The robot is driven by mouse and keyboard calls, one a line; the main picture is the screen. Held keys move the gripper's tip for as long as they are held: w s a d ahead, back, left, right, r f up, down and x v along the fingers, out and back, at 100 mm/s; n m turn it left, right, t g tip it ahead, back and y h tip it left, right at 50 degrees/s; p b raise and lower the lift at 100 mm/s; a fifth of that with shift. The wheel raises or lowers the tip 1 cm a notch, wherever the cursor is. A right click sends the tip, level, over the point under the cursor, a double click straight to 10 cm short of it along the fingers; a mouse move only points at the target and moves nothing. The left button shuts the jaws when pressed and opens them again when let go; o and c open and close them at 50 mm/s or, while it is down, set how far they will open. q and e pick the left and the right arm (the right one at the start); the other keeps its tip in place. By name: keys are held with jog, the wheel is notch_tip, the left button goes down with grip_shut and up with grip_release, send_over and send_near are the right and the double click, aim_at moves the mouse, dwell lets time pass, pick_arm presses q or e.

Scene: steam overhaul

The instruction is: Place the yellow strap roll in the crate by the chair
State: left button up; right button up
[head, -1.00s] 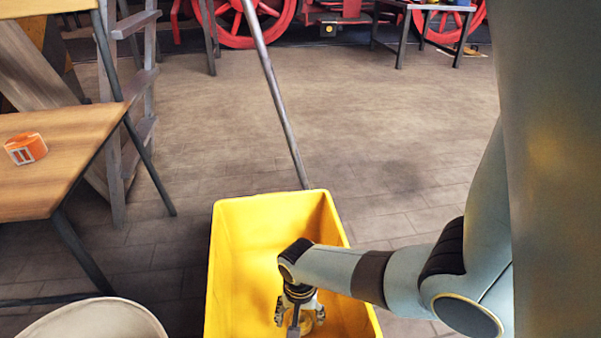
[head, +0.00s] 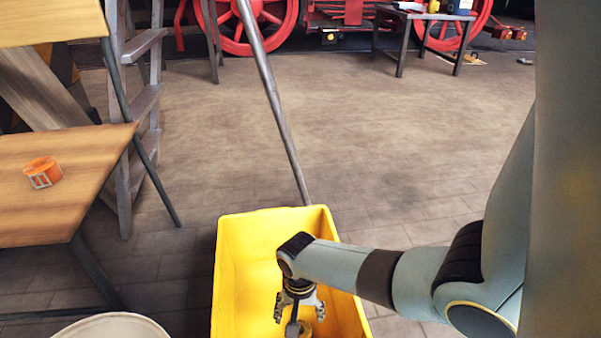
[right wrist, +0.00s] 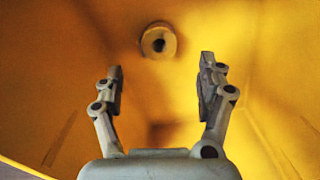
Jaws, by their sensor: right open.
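The yellow crate (head: 232,262) stands on the floor at the bottom centre of the head view. My right gripper (head: 299,310) reaches down into it with its fingers spread. The yellow strap roll (right wrist: 158,40) shows in the right wrist view as a small ring with a dark hole, inside the crate. It lies beyond the open fingertips (right wrist: 160,66), apart from them. In the head view only a bit of the roll (head: 305,328) shows below the gripper. A round beige top (head: 112,328), perhaps the chair seat, is left of the crate. My left gripper is out of view.
A grey pole (head: 275,110) slants down to the crate's far rim.

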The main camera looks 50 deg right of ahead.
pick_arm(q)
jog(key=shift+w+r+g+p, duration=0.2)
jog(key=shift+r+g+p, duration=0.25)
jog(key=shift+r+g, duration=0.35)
pick_arm(e)
jog(key=s+a+r+n+t, duration=0.1)
jog(key=s+r+n+t, duration=0.1)
jog(key=r, duration=0.6)
jog(key=s+a+r+n+t, duration=0.2)
jog(key=r+n, duration=0.4)
jog(key=r, duration=0.3)
jog(key=s+a+r+n+t, duration=0.2)
jog(key=s+r+n+t, duration=0.2)
jog(key=s+r, duration=0.2)
notch_tip(320, 180, up, 3)
jog(key=shift+f, duration=0.1)
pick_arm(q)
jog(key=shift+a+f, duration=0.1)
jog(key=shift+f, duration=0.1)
pick_arm(e)
jog(key=shift+s, duration=0.1)
